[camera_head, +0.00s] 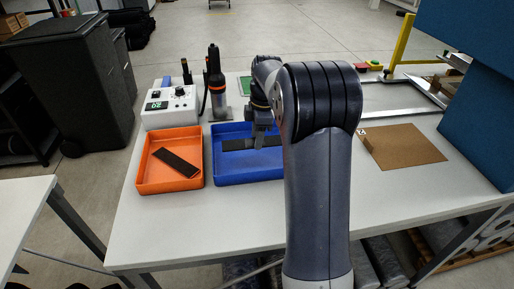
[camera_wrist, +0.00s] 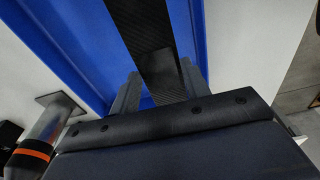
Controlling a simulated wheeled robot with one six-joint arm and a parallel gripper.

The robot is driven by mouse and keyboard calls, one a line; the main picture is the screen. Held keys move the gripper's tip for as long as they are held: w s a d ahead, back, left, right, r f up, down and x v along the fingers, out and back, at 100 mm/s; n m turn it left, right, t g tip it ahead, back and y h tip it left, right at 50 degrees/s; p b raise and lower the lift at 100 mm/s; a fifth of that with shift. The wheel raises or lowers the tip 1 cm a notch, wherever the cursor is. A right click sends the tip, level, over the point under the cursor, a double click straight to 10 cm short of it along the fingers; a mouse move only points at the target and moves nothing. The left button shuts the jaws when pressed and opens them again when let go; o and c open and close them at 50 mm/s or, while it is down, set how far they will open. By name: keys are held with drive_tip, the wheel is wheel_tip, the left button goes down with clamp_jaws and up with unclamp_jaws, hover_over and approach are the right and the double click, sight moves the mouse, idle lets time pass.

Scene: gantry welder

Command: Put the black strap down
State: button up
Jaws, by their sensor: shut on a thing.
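My gripper (camera_head: 263,130) points down over the blue tray (camera_head: 250,179). It is shut on a black strap (camera_head: 236,144), a long flat dark strip lying across the picture. The wrist view shows the strap (camera_wrist: 148,28) running between the two fingers of my gripper (camera_wrist: 161,90), over the blue tray (camera_wrist: 72,45). I cannot tell whether the strap touches the tray floor. My arm hides the tray's right part. A second black strap (camera_head: 176,162) lies at a slant in the orange tray (camera_head: 146,186), left of the blue one.
A white control box (camera_head: 168,110) and a dark cylindrical tool with an orange band (camera_head: 217,88) stand behind the trays. A brown sheet (camera_head: 408,146) lies right of my arm, with blue blocks (camera_head: 480,120) beyond. The white table's front (camera_head: 195,225) is clear.

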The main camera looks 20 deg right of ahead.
sight(256, 165)
wheel_tip(256, 165, down, 10)
drive_tip(key=shift+r+p, duration=0.25)
drive_tip(key=shift+p, duration=0.25)
drive_tip(key=shift+f, duration=0.1)
drive_tip(key=o, duration=1)
drive_tip(key=shift+c, duration=0.2)
drive_tip(key=r, duration=0.4)
drive_tip(key=d+r, duration=0.1)
drive_tip(key=r, duration=0.7)
drive_tip(key=shift+s+d+r+b, duration=0.1)
drive_tip(key=shift+s+d+b, duration=0.1)
drive_tip(key=shift+b, duration=0.2)
